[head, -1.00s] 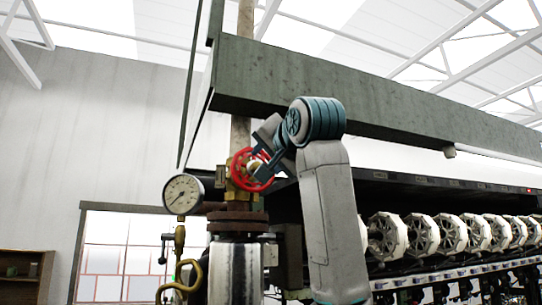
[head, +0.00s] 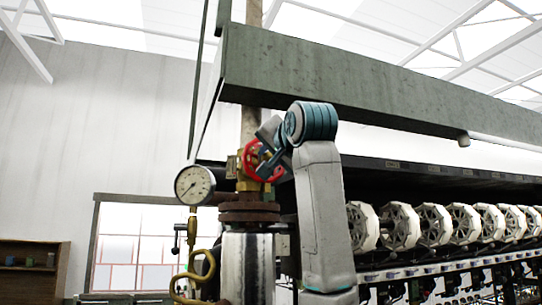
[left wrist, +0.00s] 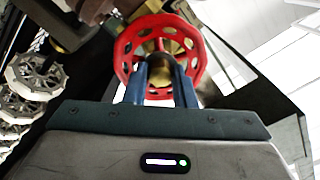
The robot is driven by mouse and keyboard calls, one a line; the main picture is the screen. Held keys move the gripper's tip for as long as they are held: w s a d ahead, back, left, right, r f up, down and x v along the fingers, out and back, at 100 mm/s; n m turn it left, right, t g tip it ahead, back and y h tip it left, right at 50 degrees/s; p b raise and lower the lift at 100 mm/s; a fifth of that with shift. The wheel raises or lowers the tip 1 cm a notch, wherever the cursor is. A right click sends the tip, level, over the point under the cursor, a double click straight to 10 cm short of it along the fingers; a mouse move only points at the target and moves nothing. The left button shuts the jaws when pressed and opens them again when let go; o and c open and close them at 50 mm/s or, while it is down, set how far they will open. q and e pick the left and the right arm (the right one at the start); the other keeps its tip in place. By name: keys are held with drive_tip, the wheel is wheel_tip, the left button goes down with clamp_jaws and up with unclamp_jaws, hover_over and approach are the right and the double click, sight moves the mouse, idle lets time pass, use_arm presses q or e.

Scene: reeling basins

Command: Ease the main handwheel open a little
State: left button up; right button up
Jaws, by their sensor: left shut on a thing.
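The main handwheel, a red wheel with holes in its face (head: 249,163), sits on a brass valve body (head: 243,186) on the upright pipe. It fills the top middle of the left wrist view (left wrist: 125,48). My left gripper (head: 268,160) reaches it from the right, at the wheel's front. In the left wrist view its two blue fingers (left wrist: 161,72) are shut on the handwheel, one on either side of its brass middle. My right gripper is in neither view.
A pressure gauge (head: 194,185) stands just left of the valve, above a curled brass pipe (head: 201,275). A rusty flange (head: 249,211) lies below the valve. A long green beam (head: 370,90) passes overhead. Several white reels (head: 435,226) line the right.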

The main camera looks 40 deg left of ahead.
use_arm(q)
drive_tip(key=n+p, duration=0.1)
drive_tip(key=n, duration=0.2)
drive_tip(key=shift+r, duration=0.1)
drive_tip(key=n+p, duration=0.1)
drive_tip(key=n, duration=0.2)
drive_tip(key=shift+f, duration=0.2)
drive_tip(key=o, duration=0.9)
drive_tip(key=shift+c, duration=0.2)
